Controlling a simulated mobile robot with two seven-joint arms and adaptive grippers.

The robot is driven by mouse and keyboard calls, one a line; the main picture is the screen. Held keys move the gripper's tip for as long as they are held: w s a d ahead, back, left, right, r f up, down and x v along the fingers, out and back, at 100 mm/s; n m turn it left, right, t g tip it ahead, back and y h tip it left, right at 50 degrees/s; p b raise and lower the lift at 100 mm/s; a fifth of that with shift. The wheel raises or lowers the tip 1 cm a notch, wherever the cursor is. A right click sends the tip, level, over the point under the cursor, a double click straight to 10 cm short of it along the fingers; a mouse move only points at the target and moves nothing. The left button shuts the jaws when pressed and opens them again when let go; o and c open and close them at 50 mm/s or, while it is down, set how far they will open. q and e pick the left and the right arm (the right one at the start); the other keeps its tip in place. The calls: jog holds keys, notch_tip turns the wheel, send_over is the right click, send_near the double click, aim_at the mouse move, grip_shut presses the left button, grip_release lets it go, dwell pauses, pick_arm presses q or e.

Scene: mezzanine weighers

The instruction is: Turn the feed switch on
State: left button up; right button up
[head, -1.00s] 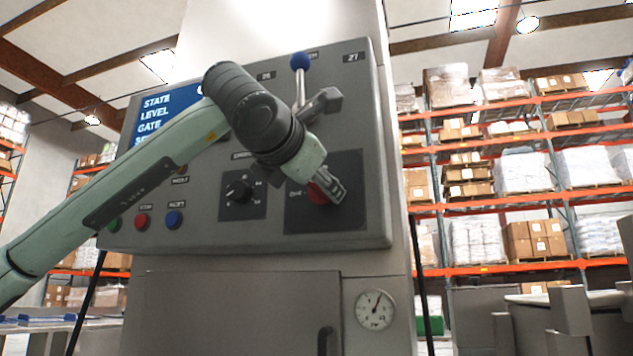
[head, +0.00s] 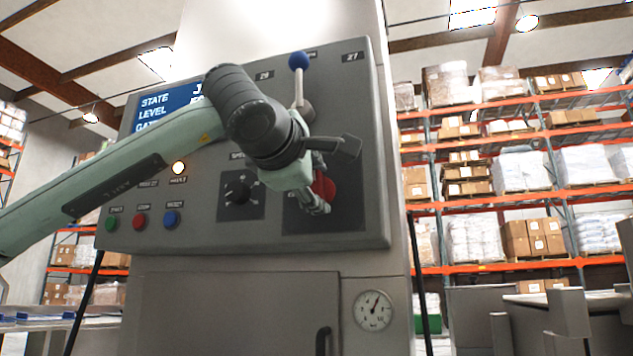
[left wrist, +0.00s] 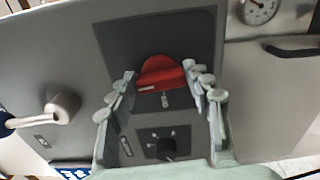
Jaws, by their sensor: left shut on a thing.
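The feed switch (head: 325,186), a red rotary handle on a dark square plate, is at the lower right of the grey control panel (head: 215,238). In the head view my left gripper (head: 314,206) is at it and hides part of the handle and its marking. In the left wrist view the red handle (left wrist: 160,72) lies between the fingers of my left gripper (left wrist: 158,82), which are shut on its sides. I cannot read the switch's marked position. My right gripper is in neither view.
A black speed dial (head: 238,190) sits left of the switch. A blue-balled lever (head: 299,62) stands out above it, close to my wrist. Green, red and blue buttons (head: 140,221) are at lower left. A round gauge (head: 374,309) is below the panel.

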pick_arm(q)
jog(key=shift+m, duration=0.6)
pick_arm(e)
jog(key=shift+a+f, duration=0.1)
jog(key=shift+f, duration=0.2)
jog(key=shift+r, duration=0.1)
pick_arm(q)
jog(key=o, duration=1.2)
jog(key=shift+c, duration=0.2)
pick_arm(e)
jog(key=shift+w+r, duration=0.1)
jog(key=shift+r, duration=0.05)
pick_arm(q)
jog(key=shift+s+a, duration=0.1)
jog(key=shift+s, duration=0.15)
jog(key=v, duration=1.1)
jog(key=shift+s, duration=0.25)
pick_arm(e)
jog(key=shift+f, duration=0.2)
